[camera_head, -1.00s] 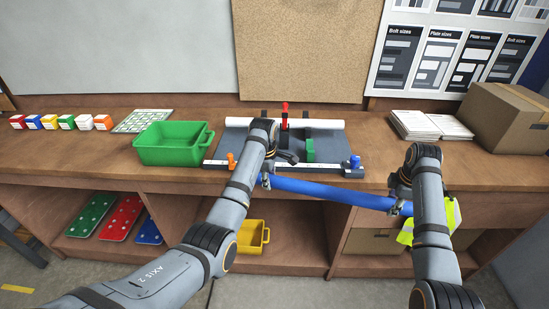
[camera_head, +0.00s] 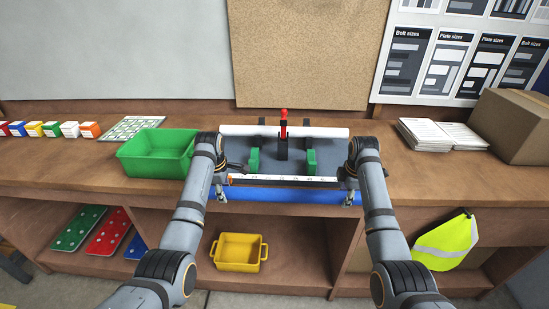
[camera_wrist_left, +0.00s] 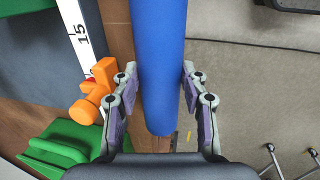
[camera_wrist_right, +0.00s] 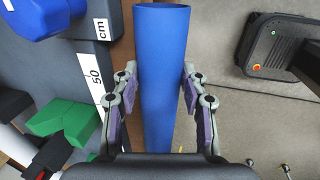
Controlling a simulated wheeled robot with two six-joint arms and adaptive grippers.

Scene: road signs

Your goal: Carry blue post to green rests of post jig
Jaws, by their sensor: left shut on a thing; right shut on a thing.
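The blue post (camera_head: 290,196) is held level in front of the bench's front edge, between my two grippers. My left gripper (camera_head: 221,196) is shut on it near its left end; the left wrist view shows the post (camera_wrist_left: 158,60) between the fingers. My right gripper (camera_head: 348,197) is shut on it near its right end, as the right wrist view shows the post (camera_wrist_right: 162,70) between the fingers. The post jig (camera_head: 268,157) lies on the bench just behind, with two green rests (camera_head: 254,160) (camera_head: 311,161), a scale along its front and a red-handled clamp (camera_head: 283,125).
A white tube (camera_head: 320,132) lies along the back of the jig. A green bin (camera_head: 150,155) stands left of it. An orange knob (camera_wrist_left: 92,95) and a blue block (camera_wrist_right: 45,18) sit by the scale's ends. A yellow bin (camera_head: 238,252) is on the lower shelf.

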